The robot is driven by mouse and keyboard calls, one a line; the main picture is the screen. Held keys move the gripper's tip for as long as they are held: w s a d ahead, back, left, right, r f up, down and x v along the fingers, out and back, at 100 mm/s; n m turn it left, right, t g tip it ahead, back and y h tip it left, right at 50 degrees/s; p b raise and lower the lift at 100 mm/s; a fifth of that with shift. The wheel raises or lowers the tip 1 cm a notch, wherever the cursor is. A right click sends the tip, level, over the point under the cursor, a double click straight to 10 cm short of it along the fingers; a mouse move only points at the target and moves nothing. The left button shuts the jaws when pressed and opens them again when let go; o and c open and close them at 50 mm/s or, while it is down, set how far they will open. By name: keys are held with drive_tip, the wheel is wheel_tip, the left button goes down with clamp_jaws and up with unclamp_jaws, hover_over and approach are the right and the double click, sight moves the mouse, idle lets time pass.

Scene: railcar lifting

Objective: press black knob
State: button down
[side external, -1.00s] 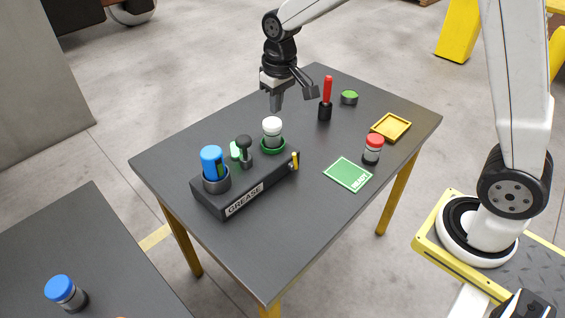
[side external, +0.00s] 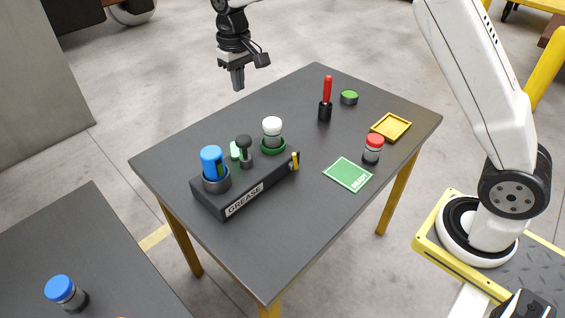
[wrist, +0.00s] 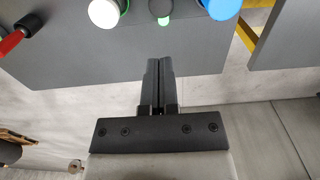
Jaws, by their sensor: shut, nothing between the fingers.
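The black knob (side external: 244,144) stands upright on the dark GREASE dispenser (side external: 207,197), between a blue-capped cylinder (side external: 212,162) and a white-capped jar (side external: 272,130). My gripper (side external: 238,86) is shut and empty, pointing down, above and behind the dispenser and apart from everything. In the wrist view its fingers (wrist: 161,62) are together. A dark round top (wrist: 161,7), likely the knob, is partly cut off at that view's upper edge.
The table (side external: 270,220) also holds a red-handled tool (side external: 327,90), a green-topped puck (side external: 349,97), a yellow tray (side external: 391,127), a red-capped jar (side external: 373,148) and a green card (side external: 348,174). Another blue-capped jar (side external: 62,290) stands on a second table at lower left.

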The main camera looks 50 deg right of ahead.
sight(245, 139)
drive_tip(key=shift+f, duration=0.15)
wheel_tip(245, 139, down, 14)
drive_tip(key=shift+r, duration=0.1)
idle(0.9)
drive_tip(key=shift+f, duration=1.85)
drive_tip(key=shift+s, duration=0.1)
drive_tip(key=shift+r, duration=0.1)
wheel_tip(245, 139, up, 14)
drive_tip(key=shift+r, duration=0.15)
